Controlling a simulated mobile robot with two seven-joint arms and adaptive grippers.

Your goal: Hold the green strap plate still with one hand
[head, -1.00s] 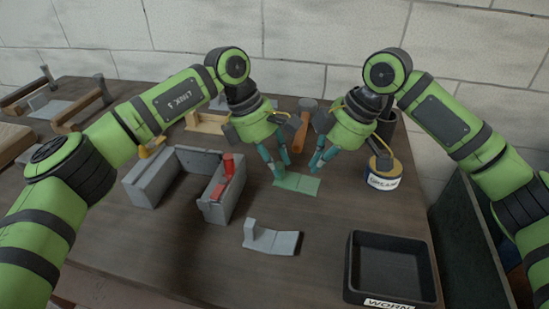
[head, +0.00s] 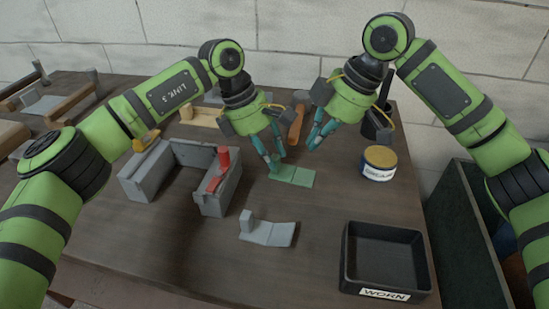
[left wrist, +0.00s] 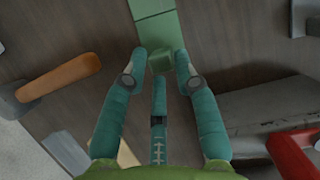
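The green strap plate (head: 297,177) lies flat on the bench near the middle, with a raised block at its left end. In the left wrist view, the plate (left wrist: 154,25) runs toward the top edge. My left gripper (head: 273,165) is down at that end, its teal fingers around the raised block.
A grey channel frame (head: 213,197) with a red clamp (head: 219,168) stands left of the plate. A grey bracket (head: 268,231) lies in front. A black tray (head: 385,262) labelled WORN is at front right, with a round tin (head: 379,163) behind it. A wooden-handled hammer (head: 297,122) lies behind.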

